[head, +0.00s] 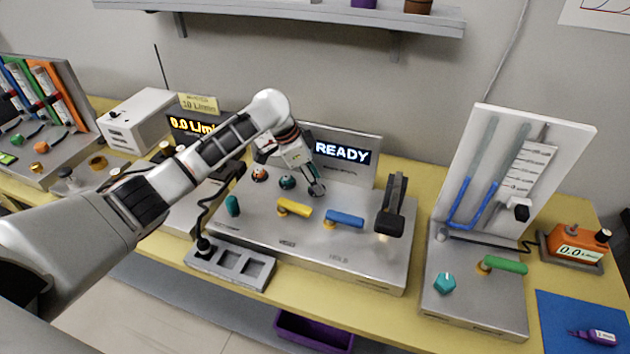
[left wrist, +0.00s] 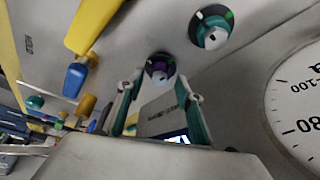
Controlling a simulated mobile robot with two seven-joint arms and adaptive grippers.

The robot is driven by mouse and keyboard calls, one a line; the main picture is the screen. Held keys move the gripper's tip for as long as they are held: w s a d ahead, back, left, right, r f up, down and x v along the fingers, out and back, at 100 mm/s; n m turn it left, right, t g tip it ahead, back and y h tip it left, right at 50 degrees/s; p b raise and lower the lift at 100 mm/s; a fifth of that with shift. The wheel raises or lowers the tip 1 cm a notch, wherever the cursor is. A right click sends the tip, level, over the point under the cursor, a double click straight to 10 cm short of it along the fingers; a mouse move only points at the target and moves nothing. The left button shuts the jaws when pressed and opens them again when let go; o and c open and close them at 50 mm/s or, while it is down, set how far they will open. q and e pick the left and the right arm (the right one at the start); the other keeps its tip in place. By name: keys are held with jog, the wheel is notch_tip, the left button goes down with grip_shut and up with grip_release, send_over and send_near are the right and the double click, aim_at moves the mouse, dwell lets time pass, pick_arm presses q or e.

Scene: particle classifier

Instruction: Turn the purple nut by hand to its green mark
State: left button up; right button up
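The purple nut (left wrist: 158,70) shows in the left wrist view, in a dark round recess on the grey panel, with a pale part at its middle. Its green mark is too small to make out surely. In the head view my gripper covers this nut's place. My left gripper (head: 316,190) points down at the panel beside the teal nut (head: 287,182). In the left wrist view its two teal-and-white fingers (left wrist: 160,82) are apart, with the purple nut showing between their tips. I cannot tell whether they touch it. My right gripper is not in view.
The orange nut (head: 259,174) is left of the teal one. Yellow (head: 294,207) and blue (head: 344,218) levers stand in front, and a black-armed fixture (head: 392,207) to the right. The READY display (head: 343,151) stands close behind my gripper. A shelf (head: 300,17) hangs above.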

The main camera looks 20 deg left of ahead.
pick_arm(q)
jog(key=shift+f, duration=0.1)
jog(key=v, duration=1.2)
dwell(0.4)
